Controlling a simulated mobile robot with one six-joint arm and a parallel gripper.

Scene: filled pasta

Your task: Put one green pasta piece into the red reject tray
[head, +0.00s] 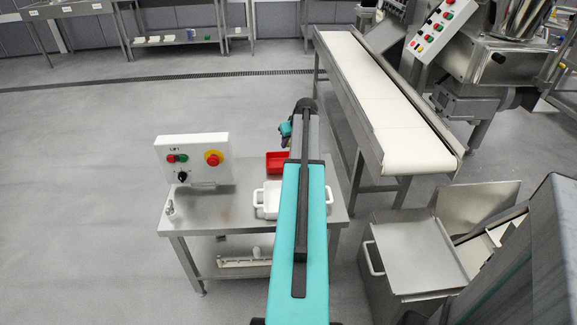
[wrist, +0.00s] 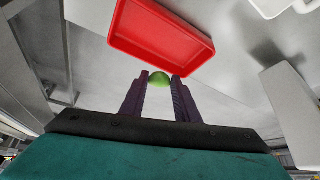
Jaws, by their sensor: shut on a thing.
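My gripper (wrist: 160,78) is shut on a round green pasta piece (wrist: 159,79), held between the two dark fingertips in the wrist view. The red reject tray (wrist: 205,45) is just beyond the fingertips there, in the upper middle of the picture. In the head view the red tray (head: 277,168) sits on the steel table (head: 215,220), partly hidden behind my teal arm.
A white tray (head: 268,200) stands in front of the red tray, partly behind my arm. A control box (head: 194,158) with buttons stands on the table's left side.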

